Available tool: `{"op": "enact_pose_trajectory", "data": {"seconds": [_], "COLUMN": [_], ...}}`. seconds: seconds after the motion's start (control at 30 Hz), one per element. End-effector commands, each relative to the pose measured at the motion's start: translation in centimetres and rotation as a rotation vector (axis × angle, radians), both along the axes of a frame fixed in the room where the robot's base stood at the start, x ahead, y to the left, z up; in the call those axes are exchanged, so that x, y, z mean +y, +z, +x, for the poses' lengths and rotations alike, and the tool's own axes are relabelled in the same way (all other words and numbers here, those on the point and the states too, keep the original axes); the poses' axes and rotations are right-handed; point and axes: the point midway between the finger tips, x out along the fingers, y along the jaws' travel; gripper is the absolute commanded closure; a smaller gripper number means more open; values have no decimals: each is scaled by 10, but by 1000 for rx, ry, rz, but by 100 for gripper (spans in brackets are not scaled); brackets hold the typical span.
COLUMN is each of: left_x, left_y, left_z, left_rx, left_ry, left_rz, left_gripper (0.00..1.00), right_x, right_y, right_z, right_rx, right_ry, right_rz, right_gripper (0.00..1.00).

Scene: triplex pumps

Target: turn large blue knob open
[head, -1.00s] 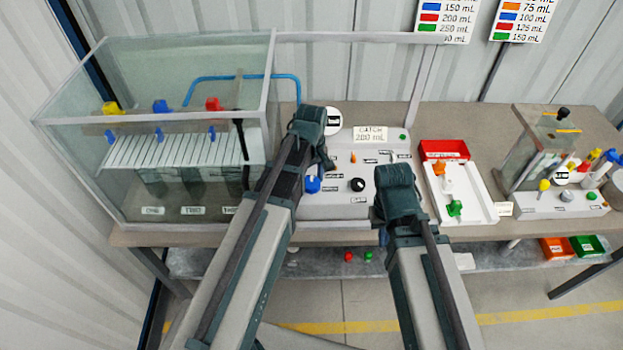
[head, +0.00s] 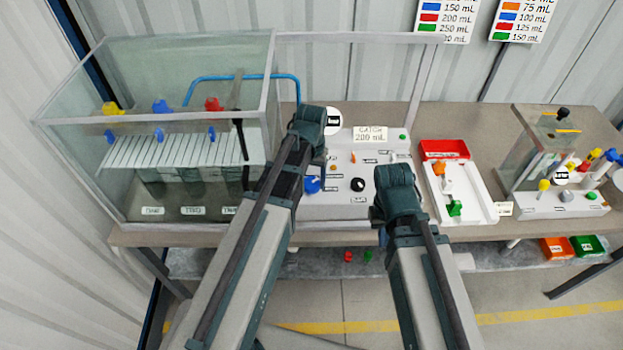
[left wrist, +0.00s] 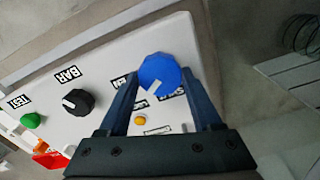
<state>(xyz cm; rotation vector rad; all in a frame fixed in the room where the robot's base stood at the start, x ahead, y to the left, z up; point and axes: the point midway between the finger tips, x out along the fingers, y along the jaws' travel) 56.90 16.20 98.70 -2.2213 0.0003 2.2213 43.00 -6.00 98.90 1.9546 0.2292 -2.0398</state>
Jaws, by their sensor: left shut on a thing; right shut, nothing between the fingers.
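The large blue knob (head: 312,185) is on the left part of the white sloped control panel (head: 345,208). In the left wrist view the blue knob (left wrist: 160,72) sits between the two fingers of my left gripper (left wrist: 160,78), which is shut on it. The knob's white pointer mark faces the lower left of that view. In the head view my left gripper (head: 320,172) reaches down at the knob, its tips partly hidden by my own arm. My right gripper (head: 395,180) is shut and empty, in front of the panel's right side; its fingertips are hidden.
A black knob (head: 358,184) and small yellow button (left wrist: 139,121) are close to the blue knob. A glass tank (head: 190,205) stands left. A red-and-white tray (head: 470,208) and a smaller glass apparatus (head: 525,150) stand right.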

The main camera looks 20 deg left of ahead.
Motion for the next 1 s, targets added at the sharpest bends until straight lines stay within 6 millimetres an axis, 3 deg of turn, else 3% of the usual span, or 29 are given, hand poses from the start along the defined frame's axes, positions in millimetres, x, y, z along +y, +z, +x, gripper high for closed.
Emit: {"op": "enact_pose_trajectory", "data": {"seconds": [0.5, 1.0], "left_x": [0, 0], "left_y": [0, 0], "left_z": [0, 0], "left_rx": [0, 0], "left_ry": [-439, -623], "left_rz": [0, 0], "left_gripper": [90, 90], "right_x": [0, 0], "right_y": [0, 0], "right_z": [0, 0], "right_rx": [0, 0], "right_ry": [0, 0], "right_rz": [0, 0], "right_gripper": [100, 100]}}
